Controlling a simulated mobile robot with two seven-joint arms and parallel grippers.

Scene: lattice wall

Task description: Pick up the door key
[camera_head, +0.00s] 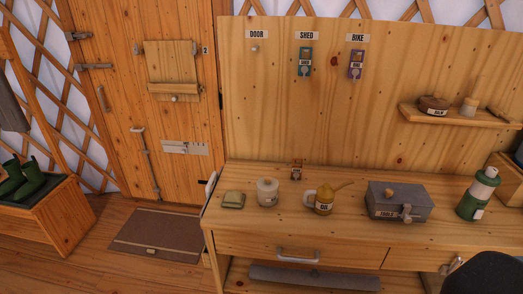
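The DOOR label (257,34) is on the wooden back panel, and the hook (254,48) below it is bare. I cannot make out a door key anywhere in view. A teal tagged key (305,62) hangs under the SHED label (306,36). A purple tagged key (356,65) hangs under the BIKE label (357,38). A small pale mark or object lies on the brown doormat (180,236); I cannot tell what it is. Neither of my grippers is in view.
A dark rounded shape (490,275) fills the bottom right corner. A wooden door (160,120) stands left.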

